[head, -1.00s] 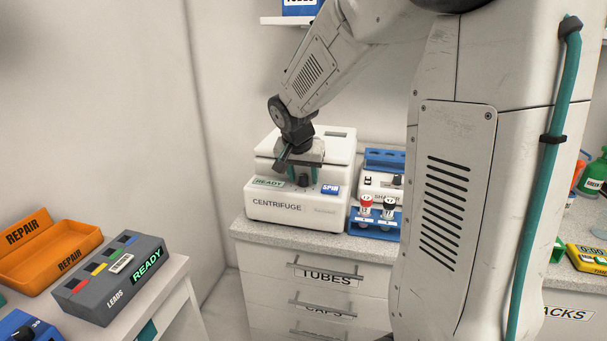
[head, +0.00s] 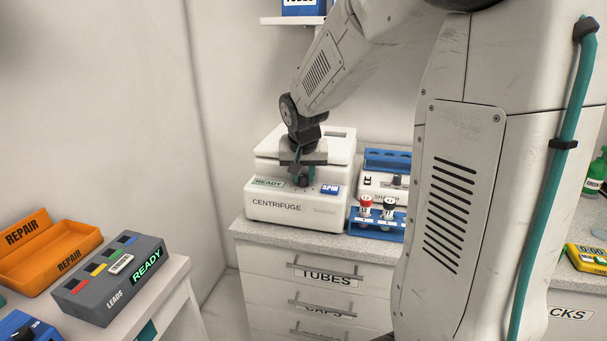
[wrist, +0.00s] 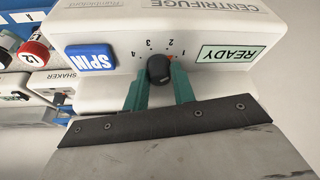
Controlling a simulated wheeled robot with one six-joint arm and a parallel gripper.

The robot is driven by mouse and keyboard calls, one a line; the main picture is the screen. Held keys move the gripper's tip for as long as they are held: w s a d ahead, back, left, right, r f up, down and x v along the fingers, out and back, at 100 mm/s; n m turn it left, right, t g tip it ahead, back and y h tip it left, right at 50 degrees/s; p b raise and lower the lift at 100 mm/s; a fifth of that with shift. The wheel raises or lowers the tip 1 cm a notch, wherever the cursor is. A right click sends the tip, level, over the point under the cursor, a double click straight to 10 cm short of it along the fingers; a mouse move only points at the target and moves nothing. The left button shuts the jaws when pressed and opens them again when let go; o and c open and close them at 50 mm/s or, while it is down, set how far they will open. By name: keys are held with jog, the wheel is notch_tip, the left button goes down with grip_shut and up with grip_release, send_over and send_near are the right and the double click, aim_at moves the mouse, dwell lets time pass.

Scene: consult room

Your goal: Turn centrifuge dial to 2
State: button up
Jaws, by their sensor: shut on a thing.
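The white centrifuge (head: 262,208) stands on the counter, with a lit READY display (head: 268,182) and a blue SPIN button (head: 330,189) on its front. In the wrist view its black dial (wrist: 158,68) sits between the SPIN button (wrist: 90,58) and the READY display (wrist: 228,53). Small numbers are printed around the dial, and a small orange mark shows at its edge on the READY side. My gripper (wrist: 160,78) is shut on the dial, a green finger on each side. In the head view my gripper (head: 304,178) mostly hides the dial.
A shaker (head: 375,182) and a blue rack (head: 383,232) with red-capped and black-capped tubes stand close on the centrifuge's right. A grey LEADS box (head: 95,290) and an orange REPAIR tray (head: 40,255) lie on the left table. A shelf is above.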

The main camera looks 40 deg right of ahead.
jog(key=o, duration=1)
jog(key=v, duration=0.8)
jog(key=shift+w, duration=0.1)
jog(key=shift+f, duration=0.1)
